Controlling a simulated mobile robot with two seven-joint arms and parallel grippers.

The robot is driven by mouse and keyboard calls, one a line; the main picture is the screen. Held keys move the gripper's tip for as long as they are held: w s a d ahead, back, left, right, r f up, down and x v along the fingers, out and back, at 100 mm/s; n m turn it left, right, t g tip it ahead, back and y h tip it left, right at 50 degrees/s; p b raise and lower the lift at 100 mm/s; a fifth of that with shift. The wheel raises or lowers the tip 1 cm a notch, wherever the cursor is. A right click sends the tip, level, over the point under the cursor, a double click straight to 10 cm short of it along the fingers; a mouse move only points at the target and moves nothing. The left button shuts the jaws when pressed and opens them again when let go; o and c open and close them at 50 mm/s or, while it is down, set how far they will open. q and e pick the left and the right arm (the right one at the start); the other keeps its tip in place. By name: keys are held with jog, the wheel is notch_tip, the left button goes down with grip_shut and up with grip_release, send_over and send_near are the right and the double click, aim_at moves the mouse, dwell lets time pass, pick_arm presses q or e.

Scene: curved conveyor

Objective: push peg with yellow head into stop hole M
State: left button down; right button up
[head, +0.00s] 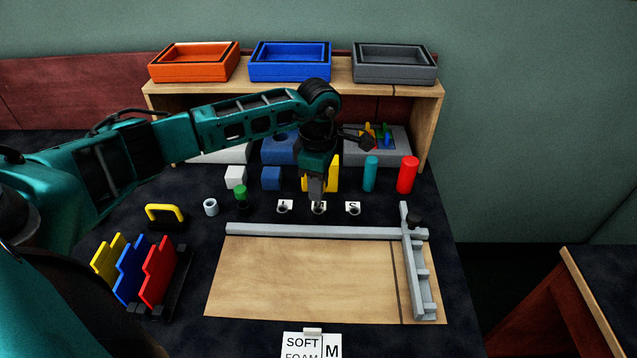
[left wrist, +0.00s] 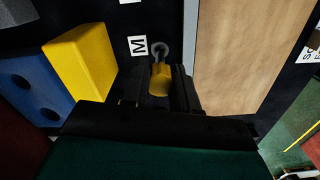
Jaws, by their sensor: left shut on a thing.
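My left gripper (head: 318,203) points down over the middle of three small labelled stop holes. In the left wrist view my left gripper (left wrist: 160,88) is shut on the peg with the yellow head (left wrist: 160,79). The peg's thin grey shank points toward the ring of stop hole M (left wrist: 161,48), beside the white M label (left wrist: 137,46). I cannot tell whether its tip is inside the hole. In the head view the fingers mostly hide the peg and the middle hole (head: 319,209). My right gripper is not in view.
A yellow block (head: 334,174) stands close behind the gripper. A green-topped peg (head: 240,194) and grey ring (head: 211,207) are left, teal (head: 370,174) and red (head: 407,175) cylinders right. A grey rail (head: 320,231) and wooden board (head: 300,280) lie in front.

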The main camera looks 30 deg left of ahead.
aim_at(318, 207)
pick_arm(q)
jog(key=shift+f+b, duration=1.4)
jog(key=shift+f, duration=0.35)
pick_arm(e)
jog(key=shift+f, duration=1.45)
pick_arm(q)
jog(key=c, duration=0.8)
grip_release()
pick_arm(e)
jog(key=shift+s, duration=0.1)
pick_arm(q)
jog(key=shift+r, duration=0.65)
notch_tip(318, 207, up, 10)
jog(key=shift+r+p, duration=0.15)
jog(key=shift+p, duration=0.25)
jog(key=shift+r, duration=0.7)
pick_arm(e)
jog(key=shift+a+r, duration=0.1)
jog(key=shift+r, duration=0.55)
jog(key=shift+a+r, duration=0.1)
